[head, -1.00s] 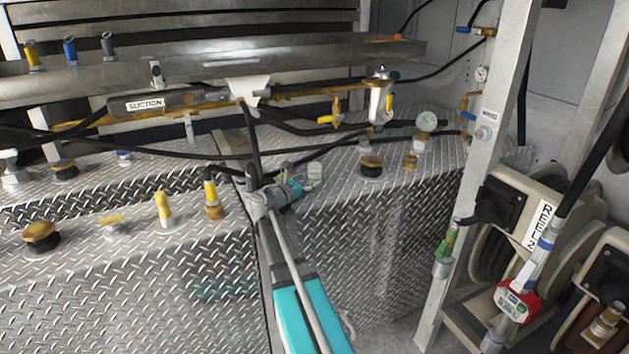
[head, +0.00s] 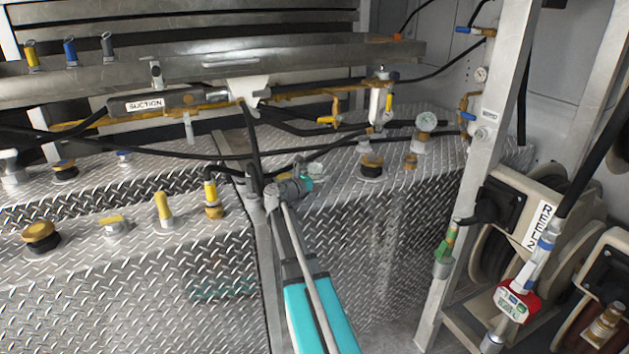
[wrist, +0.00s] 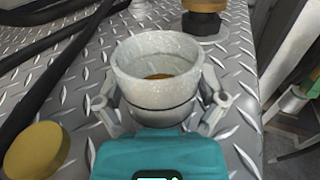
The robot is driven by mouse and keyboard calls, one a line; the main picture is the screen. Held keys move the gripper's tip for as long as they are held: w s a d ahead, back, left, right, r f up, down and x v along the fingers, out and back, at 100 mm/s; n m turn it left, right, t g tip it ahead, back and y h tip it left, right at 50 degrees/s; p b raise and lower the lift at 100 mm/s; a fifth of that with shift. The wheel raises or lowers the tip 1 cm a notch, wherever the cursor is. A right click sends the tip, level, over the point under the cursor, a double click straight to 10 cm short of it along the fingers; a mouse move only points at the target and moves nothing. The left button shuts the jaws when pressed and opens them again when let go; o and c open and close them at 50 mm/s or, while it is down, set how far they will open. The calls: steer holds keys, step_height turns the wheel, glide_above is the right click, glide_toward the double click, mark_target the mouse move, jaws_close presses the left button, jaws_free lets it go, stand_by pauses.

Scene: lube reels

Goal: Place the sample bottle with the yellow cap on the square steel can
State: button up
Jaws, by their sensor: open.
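My gripper (wrist: 160,112) is open, with one finger on each side of a grey open-topped cylinder (wrist: 155,115) on the diamond-plate deck. Something amber shows inside the cylinder. In the head view my gripper (head: 304,184) partly hides this cylinder (head: 316,169). A small yellow-topped piece (head: 33,56) stands at the far left of the steel ledge, beside a blue one and a grey one. It may be the yellow-capped sample bottle, but I cannot tell. I cannot make out a square steel can for certain.
Black hoses (head: 120,146) cross the deck behind my gripper. Yellow-topped fittings (head: 163,208) stand on the deck to the left, and a brass-and-black fitting (head: 371,167) to the right. A steel post (head: 478,170) and hose reels (head: 570,235) are further right.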

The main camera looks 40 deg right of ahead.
steer(key=c, duration=1.2)
steer(key=shift+r, duration=0.2)
steer(key=shift+r+p, duration=0.75)
steer(key=shift+p, duration=0.25)
steer(key=s+a+r+p, duration=0.2)
steer(key=s+r+p, duration=0.1)
steer(key=s, duration=0.1)
steer(key=s+a+r+p, duration=0.3)
steer(key=s+r+p, duration=0.1)
steer(key=s+a+r+p, duration=0.2)
steer(key=s+r+p, duration=0.2)
steer(key=shift+a, duration=0.25)
steer(key=shift+w, duration=0.1)
